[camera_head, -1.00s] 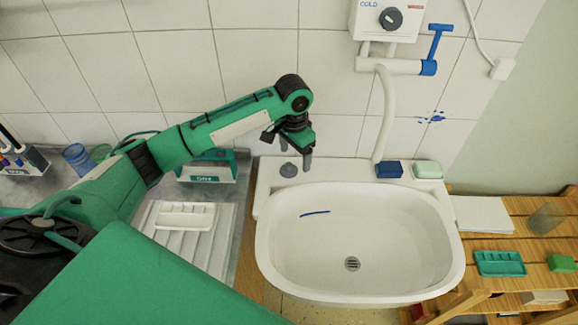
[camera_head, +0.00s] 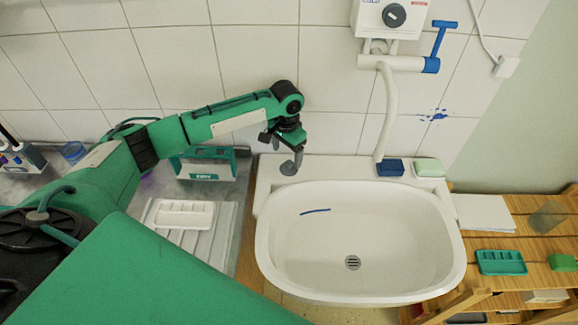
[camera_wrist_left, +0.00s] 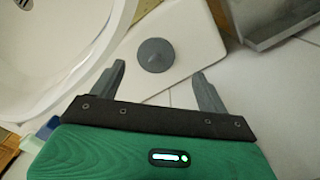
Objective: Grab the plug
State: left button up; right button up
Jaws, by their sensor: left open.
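The plug (camera_wrist_left: 154,55) is a round grey disc with a small knob on top. It lies flat on the white back corner ledge of the sink (camera_head: 268,215). In the head view the plug (camera_head: 288,169) shows just below my left gripper's fingertips. My left gripper (camera_head: 288,155) points down over that corner. In the left wrist view my left gripper (camera_wrist_left: 160,78) is open, with one finger on each side of the plug and a clear gap to both. The plug lies a little beyond the line of the fingertips there. My right gripper is not in view.
A blue block (camera_head: 390,168) and a pale green soap-like block (camera_head: 429,167) sit on the ledge's right side. A white pipe (camera_head: 386,115) comes down behind the basin. A green and white box (camera_head: 204,163) stands left of the sink. The tiled wall is close behind.

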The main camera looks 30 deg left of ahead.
aim_at(289, 162)
pick_arm(q)
jog(key=f, duration=0.3)
jog(key=f+p, duration=0.1)
jog(key=shift+d+f, duration=0.35)
jog(key=shift+f, duration=0.05)
jog(key=c, duration=1)
jog(key=shift+c, duration=0.2)
